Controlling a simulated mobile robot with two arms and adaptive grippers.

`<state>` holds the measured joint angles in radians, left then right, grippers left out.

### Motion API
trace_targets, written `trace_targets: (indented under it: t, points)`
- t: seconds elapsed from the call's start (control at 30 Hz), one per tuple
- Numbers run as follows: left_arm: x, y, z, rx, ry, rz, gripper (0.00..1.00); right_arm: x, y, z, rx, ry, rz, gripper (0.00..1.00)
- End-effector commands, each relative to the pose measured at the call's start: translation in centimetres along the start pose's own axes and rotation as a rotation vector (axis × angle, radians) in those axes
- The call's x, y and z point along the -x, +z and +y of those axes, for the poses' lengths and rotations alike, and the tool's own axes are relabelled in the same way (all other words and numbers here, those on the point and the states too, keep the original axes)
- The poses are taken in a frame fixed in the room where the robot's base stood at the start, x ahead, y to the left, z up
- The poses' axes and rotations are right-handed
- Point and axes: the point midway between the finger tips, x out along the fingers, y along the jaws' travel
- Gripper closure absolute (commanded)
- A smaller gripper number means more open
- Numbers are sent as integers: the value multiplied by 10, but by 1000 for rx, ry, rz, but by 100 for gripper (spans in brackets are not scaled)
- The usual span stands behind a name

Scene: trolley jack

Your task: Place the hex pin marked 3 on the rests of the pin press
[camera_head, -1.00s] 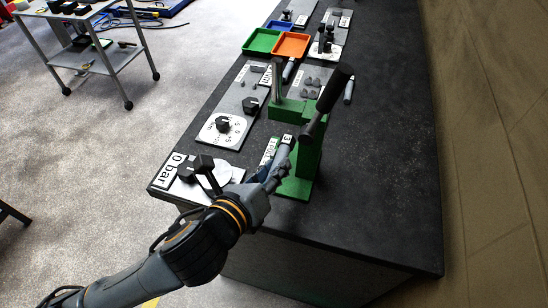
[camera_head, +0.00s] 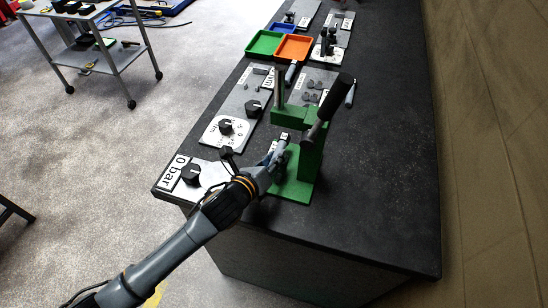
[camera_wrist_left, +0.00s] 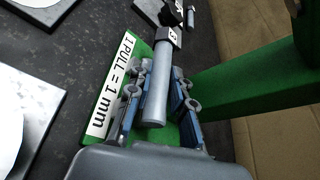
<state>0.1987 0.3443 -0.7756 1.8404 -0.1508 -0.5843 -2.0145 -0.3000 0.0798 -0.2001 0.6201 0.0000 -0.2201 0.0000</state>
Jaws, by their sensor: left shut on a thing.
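My left gripper (camera_head: 273,160) is shut on the hex pin marked 3 (camera_wrist_left: 157,85). In the left wrist view (camera_wrist_left: 155,100) the blue-lined fingers lie on both sides of its grey shaft. Its dark hex head with a white label points away from my palm. In the head view, the pin's far end (camera_head: 284,139) shows beyond the fingers, beside the green post. The green pin press (camera_head: 306,170) has a black-gripped lever (camera_head: 335,97) leaning up to the right. Its base also shows in the wrist view (camera_wrist_left: 140,60). I cannot tell whether the pin touches the rests. My right gripper is out of view.
The dark bench (camera_head: 385,190) is clear to the right of the press. A "0 bar" panel with a black knob (camera_head: 191,174) lies left of my gripper, and another knob panel (camera_head: 225,128) lies behind it. Orange (camera_head: 293,47) and green (camera_head: 264,43) trays stand farther back.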

Motion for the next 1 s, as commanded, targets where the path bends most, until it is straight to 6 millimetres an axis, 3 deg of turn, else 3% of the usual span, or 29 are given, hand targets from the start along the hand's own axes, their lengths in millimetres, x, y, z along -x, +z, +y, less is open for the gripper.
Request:
trace_targets:
  t: [0.87, 0.9, 1.0]
  points:
    - [-6, -12, 8, -2, -5, -7, 100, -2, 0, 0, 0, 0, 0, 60]
    - [-7, -14, 9, -2, -2, -4, 73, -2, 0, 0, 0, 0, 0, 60]
    - [-6, -14, 9, -2, -2, -4, 56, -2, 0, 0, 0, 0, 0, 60]
